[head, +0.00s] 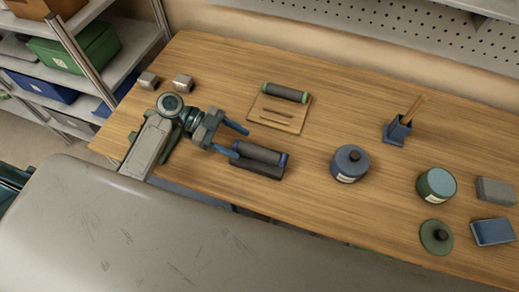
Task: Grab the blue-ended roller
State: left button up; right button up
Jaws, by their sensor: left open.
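The blue-ended roller (260,153) is a dark cylinder with a blue cap at each end. It lies on or against a dark block-like base (257,168) near the table's front edge. My left gripper (237,141) comes in from the left with its two blue fingers apart. The fingers are at the roller's left end; one fingertip looks close to the left cap, and I cannot tell if it touches. Nothing shows between the fingers. A similar roller with green ends (286,92) lies on a wooden board (279,118) farther back. My right gripper is not in view.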

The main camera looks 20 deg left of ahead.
aim_at(247, 146)
pick_arm(q)
jog(key=shift+d+f+p, duration=0.2)
jog(key=shift+d+p, duration=0.15)
jog(key=shift+d, duration=0.25)
jog(key=p+x, duration=0.1)
jog(key=x, duration=0.2)
jog(key=shift+d+p, duration=0.2)
jog(key=shift+p, duration=0.1)
jog(key=shift+d+f, duration=0.25)
jog(key=shift+d, duration=0.1)
jog(key=shift+f, duration=0.1)
jog(key=shift+a, duration=0.1)
jog(key=shift+c, duration=1.3)
jog(key=c, duration=0.9)
